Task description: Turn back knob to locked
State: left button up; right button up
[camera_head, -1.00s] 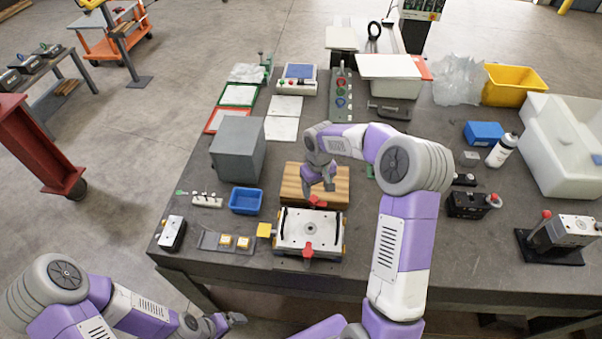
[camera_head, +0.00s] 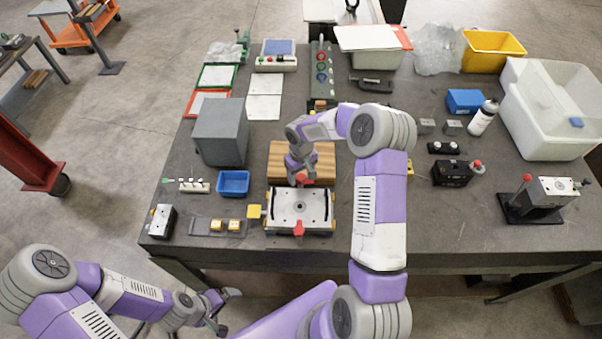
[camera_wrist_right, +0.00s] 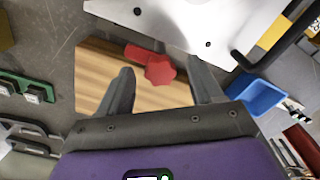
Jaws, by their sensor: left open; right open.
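The mould base (camera_head: 300,208) is a pale metal plate on the dark bench. Its red back knob (camera_head: 304,179) is at its far edge, in front of a wooden board (camera_head: 325,160). A second red knob (camera_head: 298,229) is on its near edge. My right gripper (camera_head: 297,178) is open at the back knob. In the right wrist view the red back knob (camera_wrist_right: 160,71), with a lever pointing left, shows between the open fingers (camera_wrist_right: 158,67); contact cannot be told. My left gripper (camera_head: 228,310) is open and empty, low in front of the bench.
A blue bin (camera_head: 233,183) and a grey block (camera_head: 220,132) stand left of the mould base. A yellow block (camera_head: 254,211) is close to its left side. A black device (camera_head: 453,173) stands to the right. Bench surface between right-side items is clear.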

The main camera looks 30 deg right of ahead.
jog(key=shift+w, duration=0.1)
jog(key=c, duration=1.1)
jog(key=shift+o, duration=0.2)
jog(key=m+b, duration=0.3)
jog(key=b, duration=0.1)
jog(key=shift+f, duration=0.2)
jog(key=m+b, duration=0.2)
jog(key=m, duration=0.2)
jog(key=shift+r, duration=0.1)
jog(key=shift+m+b, duration=0.5)
jog(key=shift+m, duration=0.5)
jog(key=m, duration=0.2)
jog(key=shift+a+m, duration=0.1)
jog(key=shift+m, duration=0.2)
jog(key=m, duration=0.2)
jog(key=shift+r+m+b, duration=0.1)
jog(key=shift+m+b, duration=0.2)
jog(key=shift+m, duration=1.8)
